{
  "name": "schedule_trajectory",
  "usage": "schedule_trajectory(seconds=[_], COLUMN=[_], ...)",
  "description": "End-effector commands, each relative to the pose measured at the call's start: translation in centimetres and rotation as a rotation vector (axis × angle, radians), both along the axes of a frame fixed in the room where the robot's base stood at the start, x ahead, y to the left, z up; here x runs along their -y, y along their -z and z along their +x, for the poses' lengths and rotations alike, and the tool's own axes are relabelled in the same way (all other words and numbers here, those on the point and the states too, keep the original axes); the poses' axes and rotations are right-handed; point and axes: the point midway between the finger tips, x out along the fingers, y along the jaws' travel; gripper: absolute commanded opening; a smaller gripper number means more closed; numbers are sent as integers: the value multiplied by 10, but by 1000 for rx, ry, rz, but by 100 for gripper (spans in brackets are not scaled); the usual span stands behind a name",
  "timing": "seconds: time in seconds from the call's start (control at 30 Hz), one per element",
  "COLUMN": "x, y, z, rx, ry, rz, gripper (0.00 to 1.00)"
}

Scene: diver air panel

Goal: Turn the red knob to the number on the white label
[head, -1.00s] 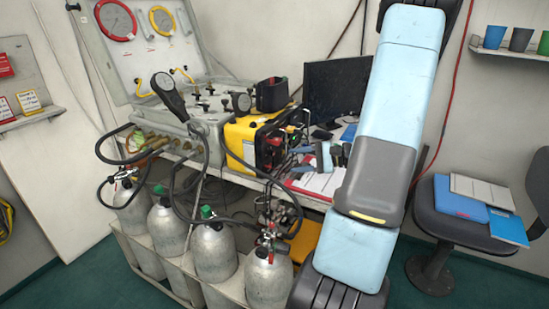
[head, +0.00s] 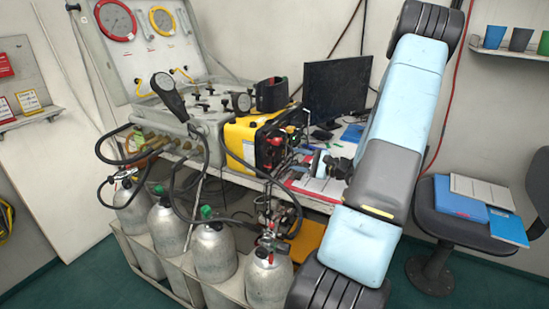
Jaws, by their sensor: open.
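A yellow case (head: 240,138) with a black front face stands on the bench. A small red part (head: 276,141) shows on that face; it may be the red knob, but it is too small to be sure. I cannot make out a white label or any number there. My gripper (head: 303,161) is at the end of my light-blue and grey arm, just right of the yellow case and above the bench's front edge. It is open, with nothing seen between its fingers, and apart from the red part. Its fingers are small and hard to make out against the clutter.
An open grey panel case (head: 205,122) with gauges and hoses stands left of the yellow case. Several gas cylinders (head: 215,252) with hoses stand in front below. A monitor (head: 336,88) is behind my gripper. A chair (head: 455,215) stands at right.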

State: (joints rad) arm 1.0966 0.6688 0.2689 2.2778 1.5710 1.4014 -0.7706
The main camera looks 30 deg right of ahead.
Motion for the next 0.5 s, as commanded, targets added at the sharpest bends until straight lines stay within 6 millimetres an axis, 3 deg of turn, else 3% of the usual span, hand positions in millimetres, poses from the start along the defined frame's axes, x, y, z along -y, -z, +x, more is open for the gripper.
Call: schedule_trajectory(seconds=[0.2,0.5], x=[-24,-42], y=[0,0], z=[30,53], rx=[1,0], ry=[-4,-1], rz=[1,0], gripper=[51,51])
